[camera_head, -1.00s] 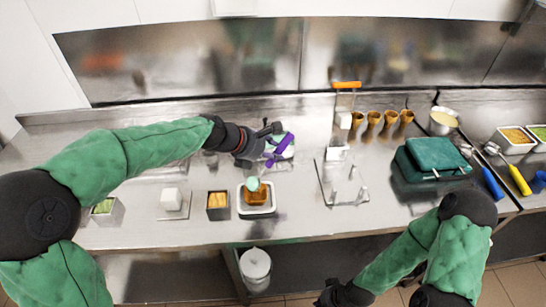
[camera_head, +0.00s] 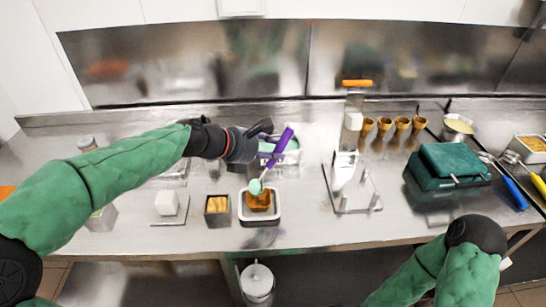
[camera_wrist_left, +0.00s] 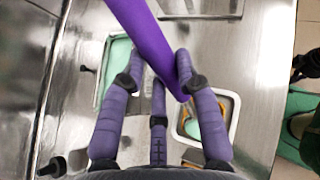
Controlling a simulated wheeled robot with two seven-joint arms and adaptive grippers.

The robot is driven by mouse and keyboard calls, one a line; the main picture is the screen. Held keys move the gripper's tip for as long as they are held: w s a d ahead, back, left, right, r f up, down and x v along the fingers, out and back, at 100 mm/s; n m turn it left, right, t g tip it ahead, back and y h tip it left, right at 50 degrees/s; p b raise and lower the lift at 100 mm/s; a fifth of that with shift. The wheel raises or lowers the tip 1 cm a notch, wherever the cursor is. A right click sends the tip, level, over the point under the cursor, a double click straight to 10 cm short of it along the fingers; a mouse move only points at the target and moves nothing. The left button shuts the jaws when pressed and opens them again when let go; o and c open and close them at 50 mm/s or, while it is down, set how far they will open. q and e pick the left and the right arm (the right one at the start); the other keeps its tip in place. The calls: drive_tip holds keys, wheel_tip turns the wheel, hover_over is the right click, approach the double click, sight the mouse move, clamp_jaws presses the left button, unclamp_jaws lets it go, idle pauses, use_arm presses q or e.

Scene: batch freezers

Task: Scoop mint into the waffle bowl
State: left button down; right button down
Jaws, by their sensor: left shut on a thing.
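My left gripper (camera_head: 264,144) is shut on the purple handle of the scoop (camera_head: 283,141). The handle tilts up to the right, and the scoop's lower end carries mint-coloured ice cream (camera_head: 256,187). This end is at the upper left rim of the brown waffle bowl (camera_head: 258,203); I cannot tell whether it touches. The bowl sits in a white square tray. In the left wrist view the handle (camera_wrist_left: 145,35) crosses between the fingers, and the bowl (camera_wrist_left: 228,103) is partly hidden behind a finger. The mint tub (camera_head: 291,145) is behind my left gripper.
A small square container (camera_head: 217,207) and a white block (camera_head: 168,203) stand left of the tray. A metal stand (camera_head: 352,190), several cones (camera_head: 402,124) and a green-lidded appliance (camera_head: 450,165) are to the right. Bare counter lies between tray and stand.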

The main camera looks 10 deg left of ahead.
use_arm(q)
drive_tip(key=shift+s+a+t+h+b, duration=0.4)
drive_tip(key=shift+t+h+b, duration=0.1)
drive_tip(key=shift+b, duration=1.65)
drive_tip(key=shift+s+a+r+b, duration=0.1)
drive_tip(key=shift+s+a+b, duration=0.2)
drive_tip(key=shift+b, duration=0.35)
drive_tip(key=shift+s+a+r+t+h+b, duration=0.1)
drive_tip(key=shift+t+h+b, duration=0.2)
drive_tip(key=shift+b, duration=0.05)
drive_tip(key=shift+s+a+r, duration=0.1)
drive_tip(key=shift+r, duration=0.05)
drive_tip(key=shift+s+a+r+t+h, duration=0.2)
drive_tip(key=shift+s+a+t+h, duration=0.05)
drive_tip(key=shift+t+h, duration=0.15)
drive_tip(key=shift+a+p, duration=0.1)
drive_tip(key=shift+p, duration=0.2)
